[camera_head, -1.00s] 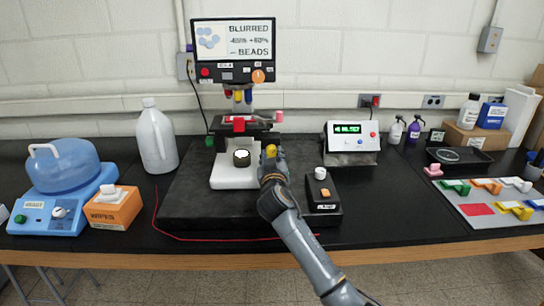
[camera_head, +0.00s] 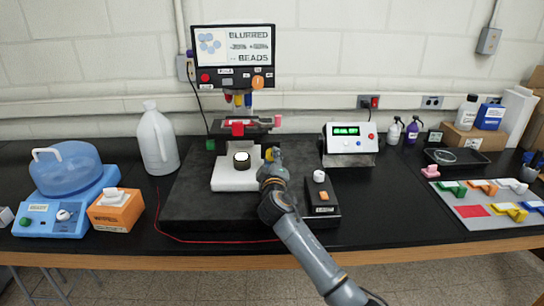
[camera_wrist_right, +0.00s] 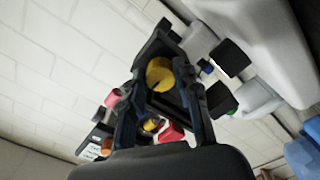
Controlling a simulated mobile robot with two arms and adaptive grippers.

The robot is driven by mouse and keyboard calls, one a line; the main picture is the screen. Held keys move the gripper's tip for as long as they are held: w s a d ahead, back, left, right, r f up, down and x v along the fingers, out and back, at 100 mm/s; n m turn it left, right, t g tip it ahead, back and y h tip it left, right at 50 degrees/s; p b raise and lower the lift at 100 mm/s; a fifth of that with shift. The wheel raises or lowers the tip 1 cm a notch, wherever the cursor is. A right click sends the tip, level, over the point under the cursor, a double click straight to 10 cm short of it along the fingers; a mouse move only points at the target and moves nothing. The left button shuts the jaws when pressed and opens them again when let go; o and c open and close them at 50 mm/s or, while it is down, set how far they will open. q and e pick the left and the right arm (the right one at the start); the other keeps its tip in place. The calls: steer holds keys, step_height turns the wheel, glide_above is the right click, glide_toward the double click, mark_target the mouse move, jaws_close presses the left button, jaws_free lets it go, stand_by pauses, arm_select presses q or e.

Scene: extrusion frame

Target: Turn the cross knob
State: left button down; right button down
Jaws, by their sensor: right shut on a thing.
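A microscope (camera_head: 234,180) with a white base stands on the dark mat. A yellow knob (camera_head: 268,153) is on its right side, mostly hidden by my right gripper (camera_head: 271,160). In the right wrist view the yellow knob (camera_wrist_right: 160,73) sits between the fingers of my right gripper (camera_wrist_right: 165,76), which is shut on it. Its cross shape cannot be made out clearly. The monitor (camera_head: 234,54) above reads "BLURRED" and "BEADS", with a small line of percentages between. My left gripper is not in view.
A pink knob (camera_head: 278,121) sticks out above my right gripper. A black box (camera_head: 323,196) with a white knob is close on the right. The white meter (camera_head: 350,143) stands behind it. A white jug (camera_head: 156,140) and an orange box (camera_head: 116,211) are on the left.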

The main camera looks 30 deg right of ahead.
steer(key=n+p, duration=0.1)
steer(key=n, duration=0.2)
steer(key=shift+r+n+p, duration=0.1)
steer(key=shift+n+p, duration=1)
steer(key=shift+n, duration=1)
steer(key=c, duration=1)
jaws_free()
steer(key=shift+s, duration=0.1)
steer(key=v, duration=1.2)
